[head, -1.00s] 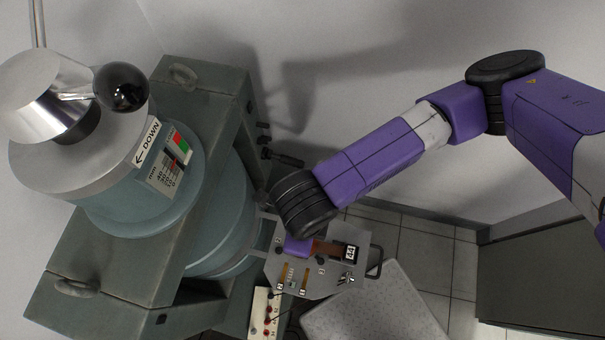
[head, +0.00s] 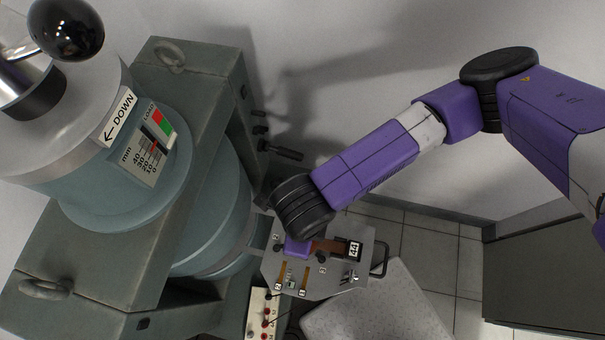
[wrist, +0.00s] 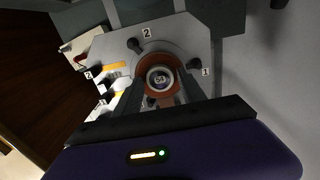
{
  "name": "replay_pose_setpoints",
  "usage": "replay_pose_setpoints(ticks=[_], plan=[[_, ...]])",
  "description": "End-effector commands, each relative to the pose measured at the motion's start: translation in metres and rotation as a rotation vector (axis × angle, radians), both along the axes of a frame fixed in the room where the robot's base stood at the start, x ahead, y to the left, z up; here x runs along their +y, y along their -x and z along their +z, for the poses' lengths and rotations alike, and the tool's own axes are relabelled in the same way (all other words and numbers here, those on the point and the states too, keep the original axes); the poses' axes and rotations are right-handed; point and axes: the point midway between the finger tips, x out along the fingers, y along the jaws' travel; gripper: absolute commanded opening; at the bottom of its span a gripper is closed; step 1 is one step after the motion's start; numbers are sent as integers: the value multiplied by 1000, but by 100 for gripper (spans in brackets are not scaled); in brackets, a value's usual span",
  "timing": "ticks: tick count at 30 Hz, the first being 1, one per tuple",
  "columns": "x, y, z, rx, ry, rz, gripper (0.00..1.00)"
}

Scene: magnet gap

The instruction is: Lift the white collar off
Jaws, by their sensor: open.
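In the wrist view a small pale ring (wrist: 160,78), which looks like the white collar, sits around a dark round centre with a light mark. It lies inside a brown-orange round seat on a grey plate (wrist: 199,42). My gripper (wrist: 160,92) is open, with its dark fingers on either side of the ring's near part. I cannot tell whether they touch it. In the head view my purple hand (head: 298,246) is over the plate (head: 330,280), and the collar is hidden there.
The large grey-green magnet frame (head: 190,140) stands left, with a black ball-ended lever (head: 66,28) on top. Black knobs stand on the plate. A white strip with red sockets (head: 264,318) lies below. A handle (head: 381,258) is at the plate's right edge.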

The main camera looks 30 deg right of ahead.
Motion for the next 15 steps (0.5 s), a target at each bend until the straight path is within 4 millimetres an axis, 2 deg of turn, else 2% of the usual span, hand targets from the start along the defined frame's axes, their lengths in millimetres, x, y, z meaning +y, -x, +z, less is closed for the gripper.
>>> replay_pose_setpoints(ticks=[3, 10, 11, 15], plan=[[0, 0, 0, 0, 0, 0, 48], [0, 0, 0, 0, 0, 0, 2], [0, 0, 0, 0, 0, 0, 0], [0, 0, 3, 0, 0, 0, 0]])
